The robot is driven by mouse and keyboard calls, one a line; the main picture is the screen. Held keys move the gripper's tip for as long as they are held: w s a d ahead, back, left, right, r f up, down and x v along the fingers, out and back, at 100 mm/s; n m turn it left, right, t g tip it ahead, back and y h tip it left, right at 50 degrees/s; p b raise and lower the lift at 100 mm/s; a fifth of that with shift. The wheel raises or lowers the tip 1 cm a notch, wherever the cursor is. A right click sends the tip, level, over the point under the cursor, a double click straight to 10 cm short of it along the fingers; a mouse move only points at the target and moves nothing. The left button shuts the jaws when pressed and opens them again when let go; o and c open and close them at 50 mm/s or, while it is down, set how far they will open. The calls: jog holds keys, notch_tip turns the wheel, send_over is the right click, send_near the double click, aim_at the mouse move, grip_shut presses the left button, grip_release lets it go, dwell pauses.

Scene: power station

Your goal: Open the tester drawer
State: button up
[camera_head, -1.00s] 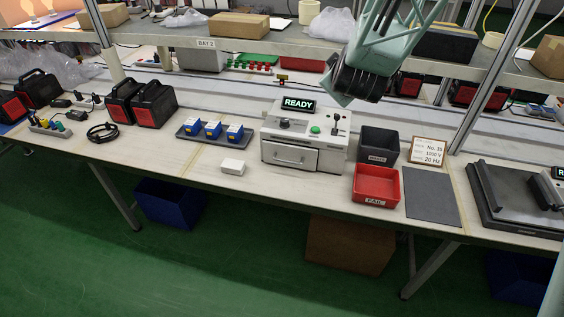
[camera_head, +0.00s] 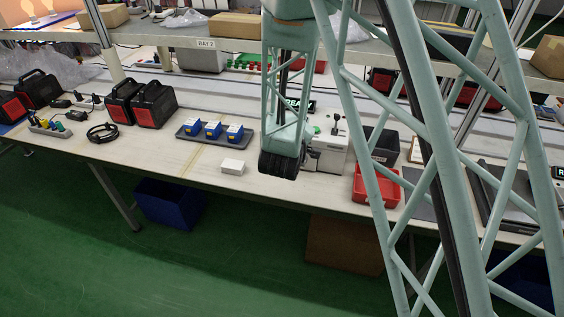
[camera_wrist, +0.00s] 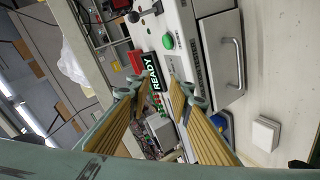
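The tester (camera_head: 328,157) is a light grey box on the bench. In the head view my arm hides its left side and drawer. The wrist view shows the tester (camera_wrist: 182,22) turned sideways, with a green button (camera_wrist: 168,42), a lever (camera_wrist: 150,12) and a READY display (camera_wrist: 154,72). Its drawer (camera_wrist: 213,60) looks shut and has a bare metal bar handle (camera_wrist: 233,62). My gripper (camera_wrist: 160,88) is open and empty, its ribbed fingers apart, with the handle off to their right. In the head view the wrist end is in front of the tester.
A white box (camera_head: 232,167) lies left of the tester on the bench. A tray with blue units (camera_head: 213,130) stands further left. A red bin (camera_head: 366,190) and a dark bin (camera_head: 384,148) stand to the right. A shelf (camera_head: 190,32) runs above the bench.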

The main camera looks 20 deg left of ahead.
jog(key=s+a+f+n+t, duration=0.1)
jog(key=s+a+f+n, duration=0.1)
jog(key=s+f, duration=0.4)
jog(key=s+a+f+n+t, duration=0.1)
jog(key=s+a+f+n, duration=0.1)
jog(key=s+f, duration=0.4)
jog(key=shift+s+a+f+n+t, duration=0.3)
jog(key=shift+s+f+n, duration=0.1)
jog(key=shift+f, duration=1.35)
jog(key=shift+w+h, duration=0.15)
jog(key=shift+h, duration=0.15)
jog(key=shift+b+x, duration=0.9)
jog(key=shift+x, duration=5.85)
jog(key=shift+f, duration=0.1)
grip_shut()
